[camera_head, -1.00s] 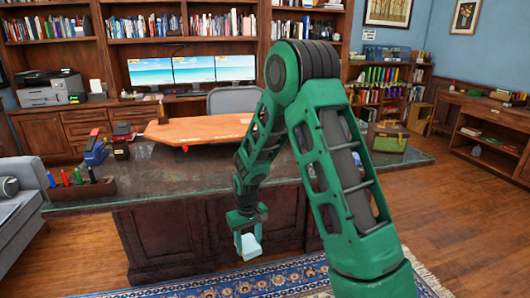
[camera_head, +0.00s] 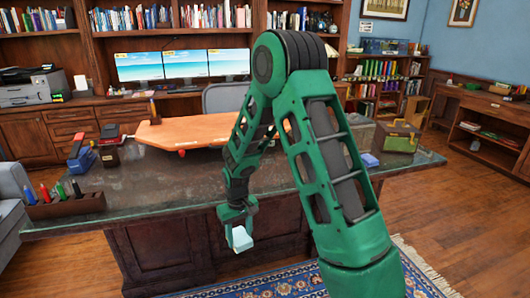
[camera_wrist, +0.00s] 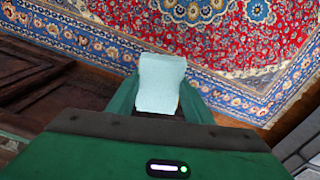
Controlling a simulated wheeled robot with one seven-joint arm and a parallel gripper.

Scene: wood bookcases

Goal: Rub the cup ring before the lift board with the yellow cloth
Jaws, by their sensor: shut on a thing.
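My gripper (camera_head: 238,226) is shut on a pale blue block (camera_head: 241,238), in front of the desk's near edge. In the wrist view the pale blue block (camera_wrist: 160,84) sits between the fingers above the rug. An orange board (camera_head: 195,132) lies on the dark glassy desk top (camera_head: 150,190); my arm covers its right part. I cannot tell whether it is the lift board. I cannot make out a cup ring on the desk top. I see no yellow cloth.
A pen holder (camera_head: 65,206) stands at the desk's left front, a blue stapler-like thing (camera_head: 82,155) behind it. A green-yellow box (camera_head: 398,137) and small blue block (camera_head: 370,160) are at the right. The desk top before the board looks clear.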

